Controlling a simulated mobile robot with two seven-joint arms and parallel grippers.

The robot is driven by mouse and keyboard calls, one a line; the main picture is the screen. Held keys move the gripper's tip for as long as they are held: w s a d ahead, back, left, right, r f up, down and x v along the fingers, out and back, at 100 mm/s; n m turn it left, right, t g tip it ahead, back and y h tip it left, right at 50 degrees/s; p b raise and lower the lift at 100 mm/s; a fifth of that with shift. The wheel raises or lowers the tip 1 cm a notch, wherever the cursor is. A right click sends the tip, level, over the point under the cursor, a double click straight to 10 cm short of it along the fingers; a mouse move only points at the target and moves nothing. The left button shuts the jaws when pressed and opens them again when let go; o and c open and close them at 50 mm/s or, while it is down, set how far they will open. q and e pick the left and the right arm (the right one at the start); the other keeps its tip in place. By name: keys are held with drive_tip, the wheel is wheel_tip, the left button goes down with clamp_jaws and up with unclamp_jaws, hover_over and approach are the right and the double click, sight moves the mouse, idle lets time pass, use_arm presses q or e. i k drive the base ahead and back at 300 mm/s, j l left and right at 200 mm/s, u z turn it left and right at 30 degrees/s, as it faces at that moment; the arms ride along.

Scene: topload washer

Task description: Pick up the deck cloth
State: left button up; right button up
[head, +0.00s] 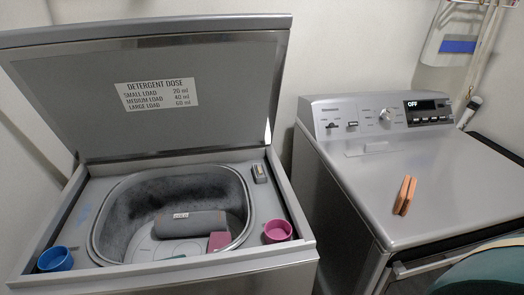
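I cannot say for sure which thing is the deck cloth. A folded-looking orange-brown piece (405,195) stands or lies on the flat top of the right-hand machine, with nothing touching it. Neither of my grippers is in view.
The washer's lid (150,100) is up. Its tub holds a dark grey roll (190,224) and a dark pink block (219,241). A blue cup (56,259) and a pink cup (277,231) stand on the deck. The right-hand machine's top (445,175) is mostly clear.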

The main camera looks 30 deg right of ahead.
sight(405, 196)
drive_tip(key=z, duration=1.9)
drive_tip(key=l+u, duration=0.35)
drive_tip(key=l, duration=0.9)
drive_tip(key=l+u, duration=0.35)
drive_tip(key=l, duration=0.95)
